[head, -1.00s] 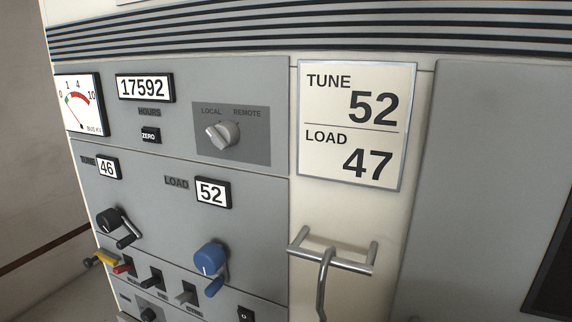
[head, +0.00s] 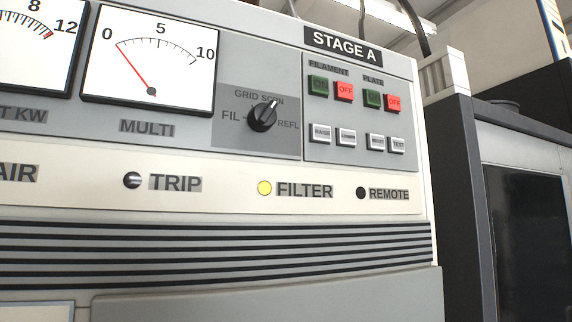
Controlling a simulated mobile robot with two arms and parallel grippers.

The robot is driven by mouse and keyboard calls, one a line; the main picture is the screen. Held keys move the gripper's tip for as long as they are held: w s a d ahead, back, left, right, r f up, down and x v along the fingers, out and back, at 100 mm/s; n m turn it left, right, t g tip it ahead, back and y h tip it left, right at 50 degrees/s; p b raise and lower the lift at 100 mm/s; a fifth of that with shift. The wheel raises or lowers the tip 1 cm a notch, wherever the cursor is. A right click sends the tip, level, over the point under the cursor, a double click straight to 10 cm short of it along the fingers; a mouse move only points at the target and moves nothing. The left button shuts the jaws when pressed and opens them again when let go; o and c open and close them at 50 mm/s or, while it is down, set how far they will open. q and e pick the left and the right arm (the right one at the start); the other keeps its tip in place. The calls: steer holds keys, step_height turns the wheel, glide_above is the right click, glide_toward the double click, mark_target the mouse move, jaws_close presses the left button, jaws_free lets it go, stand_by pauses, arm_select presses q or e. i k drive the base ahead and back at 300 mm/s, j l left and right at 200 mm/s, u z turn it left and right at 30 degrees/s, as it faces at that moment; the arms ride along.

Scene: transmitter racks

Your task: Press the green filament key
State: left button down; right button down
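The green filament key (head: 319,86), marked ON, is at the upper right of the rack's panel in the head view, under the FILAMENT label (head: 328,69). A red OFF key (head: 344,91) sits right beside it. Another green key (head: 371,98) and a red OFF key (head: 393,103) are to the right under PLATE. The green filament key looks dark, and nothing touches it. Neither of my grippers is in view.
Several small grey keys (head: 348,136) sit below the coloured keys. A black selector knob (head: 263,117) and the MULTI meter (head: 150,60) are to the left. The FILTER lamp (head: 264,188) is yellow. A dark cabinet (head: 458,200) stands at the right.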

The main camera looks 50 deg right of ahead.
mark_target(319, 85)
steer(key=z, duration=0.45)
steer(key=l+z, duration=0.1)
steer(key=z, duration=0.8)
steer(key=l+z, duration=0.1)
steer(key=z, duration=0.35)
steer(key=k+j, duration=0.15)
steer(key=j, duration=0.2)
